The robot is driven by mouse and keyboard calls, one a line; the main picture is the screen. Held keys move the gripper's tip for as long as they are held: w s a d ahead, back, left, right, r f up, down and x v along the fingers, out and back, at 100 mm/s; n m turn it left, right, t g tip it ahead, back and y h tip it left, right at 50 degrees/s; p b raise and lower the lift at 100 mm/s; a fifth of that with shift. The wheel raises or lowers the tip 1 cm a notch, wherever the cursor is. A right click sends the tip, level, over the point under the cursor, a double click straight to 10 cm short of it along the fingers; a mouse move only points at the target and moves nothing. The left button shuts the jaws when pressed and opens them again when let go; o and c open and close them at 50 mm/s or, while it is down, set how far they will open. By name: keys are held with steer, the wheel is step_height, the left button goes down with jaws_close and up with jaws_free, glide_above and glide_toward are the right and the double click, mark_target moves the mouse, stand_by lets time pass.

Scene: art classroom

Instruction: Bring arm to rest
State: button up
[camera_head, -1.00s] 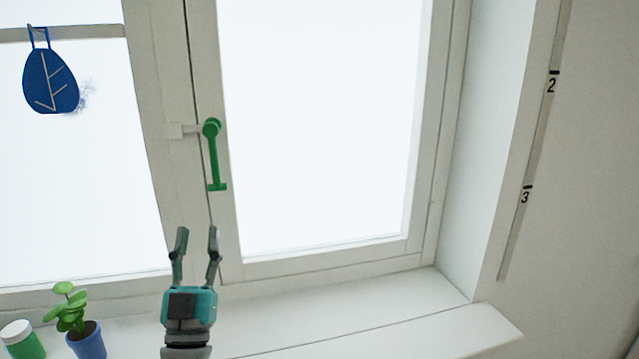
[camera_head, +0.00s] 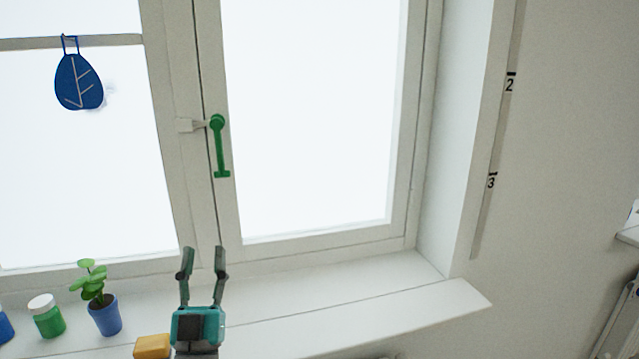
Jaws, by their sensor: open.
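My gripper (camera_head: 203,262) is in the lower middle of the head view, with its two dark fingers pointing up and spread apart. It is open and nothing shows between the fingers. The teal gripper body appears in front of the white windowsill. A green window handle (camera_head: 221,150) hangs down on the window frame above the gripper, clear of the fingertips in the picture. The rest of my arm is mostly cut off by the bottom edge.
On the windowsill (camera_head: 370,296), left of my gripper, stand a plant in a blue pot (camera_head: 105,315), a green jar with a white lid (camera_head: 47,316) and a yellow block (camera_head: 152,346). A blue leaf ornament (camera_head: 79,82) hangs at upper left. The sill's right part is clear.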

steer(key=s+d+f+n+g+y, duration=0.1)
steer(key=s+d+f+n+g, duration=0.1)
steer(key=s+d+f, duration=0.8)
steer(key=s+d+f+n+g+y, duration=0.15)
steer(key=s+d+f, duration=0.25)
steer(key=d+f, duration=1.1)
steer(key=s+d+f+m+g+h, duration=0.1)
steer(key=s+d+f+g, duration=0.1)
steer(key=s+d+f, duration=0.35)
steer(key=s+d+f+m+g+h, duration=0.1)
steer(key=s+d+f+g, duration=0.1)
steer(key=s, duration=0.7)
steer(key=s+d+m+g+h, duration=0.1)
steer(key=s+d+g, duration=0.1)
steer(key=s, duration=0.6)
steer(key=s+d+m+g+h, duration=0.1)
steer(key=s+d+g+h, duration=0.1)
steer(key=s, duration=0.6)
steer(key=shift+s+d, duration=0.35)
steer(key=shift+d, duration=0.15)
steer(key=shift+f+m, duration=0.1)
steer(key=shift+m, duration=0.15)
